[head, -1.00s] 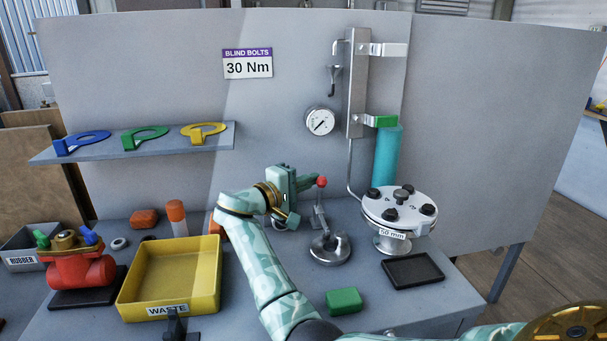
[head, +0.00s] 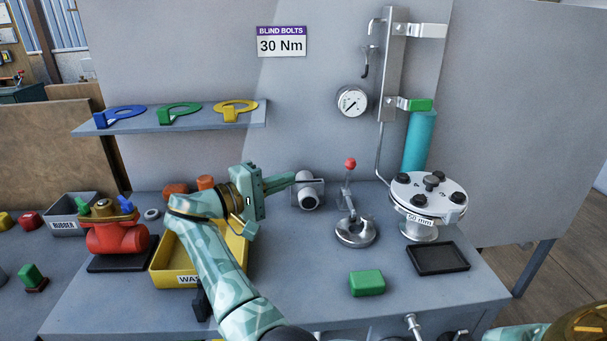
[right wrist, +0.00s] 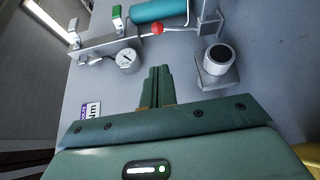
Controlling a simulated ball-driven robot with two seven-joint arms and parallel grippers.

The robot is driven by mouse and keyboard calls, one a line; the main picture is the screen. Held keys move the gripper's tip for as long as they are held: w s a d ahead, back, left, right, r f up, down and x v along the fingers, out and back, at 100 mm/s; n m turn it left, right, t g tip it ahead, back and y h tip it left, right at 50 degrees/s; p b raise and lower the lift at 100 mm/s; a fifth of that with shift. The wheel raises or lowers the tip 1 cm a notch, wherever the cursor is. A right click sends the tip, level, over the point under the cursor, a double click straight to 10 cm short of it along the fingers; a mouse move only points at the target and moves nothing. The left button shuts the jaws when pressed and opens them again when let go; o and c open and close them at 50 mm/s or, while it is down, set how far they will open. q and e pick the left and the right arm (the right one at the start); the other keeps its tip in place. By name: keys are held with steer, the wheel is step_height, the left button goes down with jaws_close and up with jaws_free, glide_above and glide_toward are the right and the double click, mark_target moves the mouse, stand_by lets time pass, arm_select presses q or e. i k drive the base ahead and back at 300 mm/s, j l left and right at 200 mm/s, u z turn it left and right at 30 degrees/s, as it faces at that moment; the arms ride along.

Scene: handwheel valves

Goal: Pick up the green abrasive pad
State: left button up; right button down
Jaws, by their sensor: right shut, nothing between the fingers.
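The green abrasive pad (head: 367,283) looks like a small green block. It lies flat on the grey bench, in front of the clamp with the red knob, with nothing touching it. It does not show in the right wrist view. My right gripper (head: 293,181) is shut and empty. It is above the bench, to the left of and behind the pad, with its fingers pointing right toward a grey cylindrical fitting (head: 308,190). Its closed fingers also show in the right wrist view (right wrist: 159,75). My left gripper is not in view.
A yellow waste tray (head: 172,276) sits partly behind my right arm.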

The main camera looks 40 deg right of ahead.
mark_target(370, 283)
steer(key=k+j, duration=0.5)
steer(key=k, duration=0.15)
steer(key=k+j, duration=0.5)
steer(key=k, duration=0.2)
